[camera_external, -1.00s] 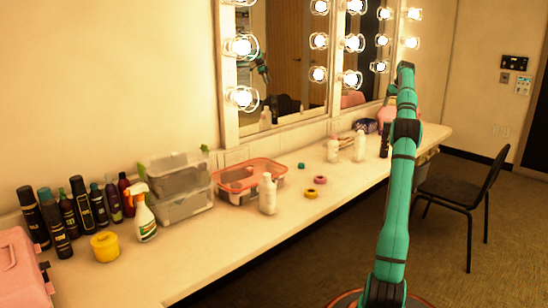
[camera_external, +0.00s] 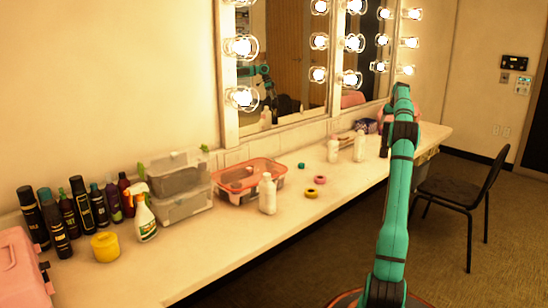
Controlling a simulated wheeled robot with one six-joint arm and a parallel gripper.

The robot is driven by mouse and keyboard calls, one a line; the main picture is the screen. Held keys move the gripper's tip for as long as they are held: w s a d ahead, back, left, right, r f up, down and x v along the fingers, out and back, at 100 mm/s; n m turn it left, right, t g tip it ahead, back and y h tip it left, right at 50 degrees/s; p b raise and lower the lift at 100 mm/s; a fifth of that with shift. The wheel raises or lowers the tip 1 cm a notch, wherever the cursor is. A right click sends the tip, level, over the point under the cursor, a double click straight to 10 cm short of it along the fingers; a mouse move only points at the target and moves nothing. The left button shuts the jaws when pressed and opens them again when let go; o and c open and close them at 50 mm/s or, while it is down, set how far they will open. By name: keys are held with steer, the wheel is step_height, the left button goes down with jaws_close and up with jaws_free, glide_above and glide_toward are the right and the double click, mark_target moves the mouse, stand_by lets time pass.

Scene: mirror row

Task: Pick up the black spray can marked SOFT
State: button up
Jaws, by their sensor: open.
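My arm reaches up and away over the far part of the counter. My gripper is hidden behind my own arm links. Part of the arm is reflected in the mirror (camera_external: 290,60).
A spray bottle (camera_external: 145,220), yellow tub (camera_external: 105,246), clear boxes (camera_external: 183,190), an orange-rimmed container (camera_external: 250,178) and white bottle (camera_external: 267,194) line the counter. Two white bottles (camera_external: 360,147) stand near the dark object. A black chair (camera_external: 455,190) is at the right.

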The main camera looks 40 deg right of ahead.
mark_target(387, 128)
steer(key=shift+x, duration=2.75)
steer(key=shift+s, duration=0.15)
jaws_close()
